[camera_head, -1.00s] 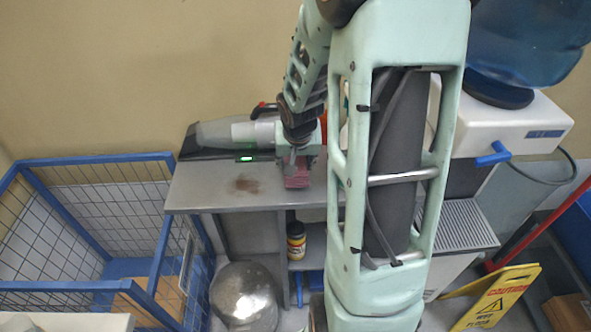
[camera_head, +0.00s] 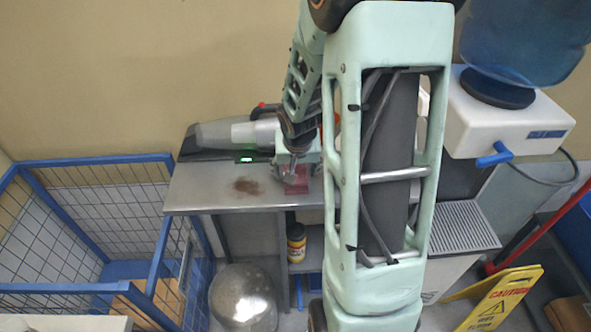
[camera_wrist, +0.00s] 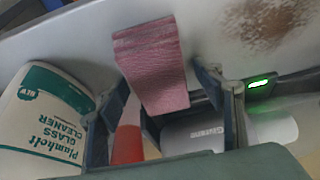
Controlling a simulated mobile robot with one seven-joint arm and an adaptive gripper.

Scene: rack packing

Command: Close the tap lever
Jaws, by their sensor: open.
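The blue tap lever (camera_head: 495,155) sticks out from the front of the white water dispenser (camera_head: 508,118) at the upper right. My gripper (camera_head: 297,172) is far to its left, over the metal table, and it also shows in the wrist view (camera_wrist: 164,84). Its fingers are open and spread either side of a pink block (camera_wrist: 152,62). The block also shows on the table in the head view (camera_head: 297,184), just below my gripper. The lever is not in the wrist view.
The metal table (camera_head: 205,195) has a brown stain (camera_head: 246,186). A blue wire cage (camera_head: 95,158) stands left. A yellow caution sign (camera_head: 500,297) and drip grille (camera_head: 463,228) are at the right.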

